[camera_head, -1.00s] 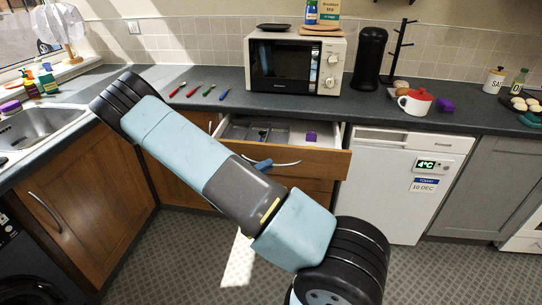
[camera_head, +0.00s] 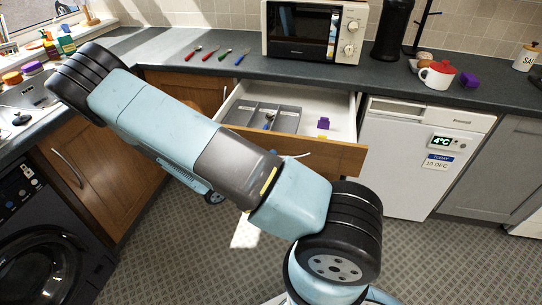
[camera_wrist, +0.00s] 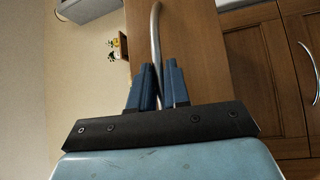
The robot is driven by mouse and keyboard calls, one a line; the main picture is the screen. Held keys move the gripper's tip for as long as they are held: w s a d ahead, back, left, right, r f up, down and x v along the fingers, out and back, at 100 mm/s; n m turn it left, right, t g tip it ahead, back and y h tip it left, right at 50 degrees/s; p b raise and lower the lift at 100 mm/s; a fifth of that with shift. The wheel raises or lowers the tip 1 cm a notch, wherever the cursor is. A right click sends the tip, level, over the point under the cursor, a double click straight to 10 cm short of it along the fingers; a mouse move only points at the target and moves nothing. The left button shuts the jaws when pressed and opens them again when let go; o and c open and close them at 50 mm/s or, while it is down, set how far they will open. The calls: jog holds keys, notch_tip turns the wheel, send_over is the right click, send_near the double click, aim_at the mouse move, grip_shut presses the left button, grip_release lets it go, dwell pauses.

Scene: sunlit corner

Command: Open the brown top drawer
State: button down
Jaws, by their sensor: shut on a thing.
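The brown top drawer (camera_head: 340,160) stands pulled well out under the worktop in the head view, its white inside showing. Its wooden front also shows in the wrist view (camera_wrist: 200,50). The curved metal handle (camera_wrist: 156,35) runs between the two blue fingers of my gripper (camera_wrist: 160,88), which are shut on it.
A white fridge (camera_head: 415,155) is right of the drawer. Brown cupboards and a dark washing machine (camera_head: 40,235) are left. Patterned floor is clear in front.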

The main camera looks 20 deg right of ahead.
jog(key=c, duration=1.1)
grip_release()
jog(key=s+a+f, duration=0.1)
jog(key=a+f, duration=0.1)
jog(key=a, duration=1.1)
jog(key=shift+s+a, duration=0.15)
jog(key=shift+a, duration=0.15)
